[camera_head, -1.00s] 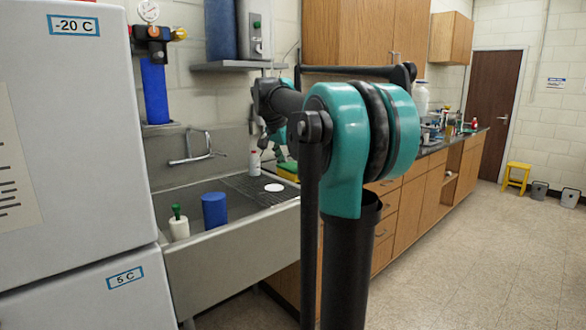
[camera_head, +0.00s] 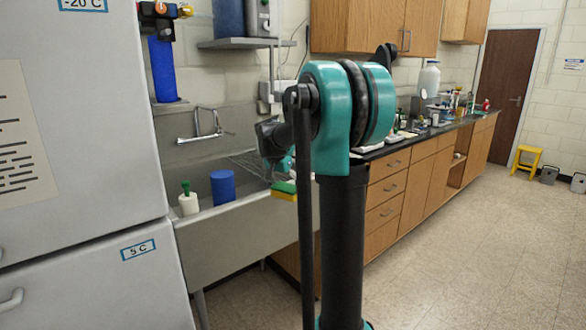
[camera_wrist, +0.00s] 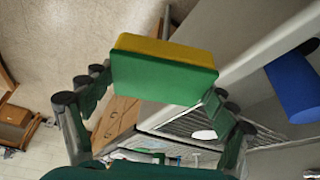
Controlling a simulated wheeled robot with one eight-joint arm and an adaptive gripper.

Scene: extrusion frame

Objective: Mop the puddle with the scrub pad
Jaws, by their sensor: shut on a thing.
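The scrub pad (camera_head: 284,189) is a block with a green layer and a yellow layer. My gripper (camera_head: 283,174) holds it in the air by the sink's front edge. In the wrist view, the pad (camera_wrist: 165,75) lies between the two fingers of my gripper (camera_wrist: 160,90), green side nearer the camera and yellow beyond. The fingers are shut on its ends. I cannot make out the puddle in either view; my arm and the pad hide part of the floor and counter.
The steel sink (camera_head: 235,240) holds a blue cylinder (camera_head: 222,187) and a white bottle with a green top (camera_head: 188,200). A white fridge (camera_head: 70,150) stands at the left. Wooden cabinets (camera_head: 390,205) line the wall. The floor (camera_head: 470,250) at the right looks clear.

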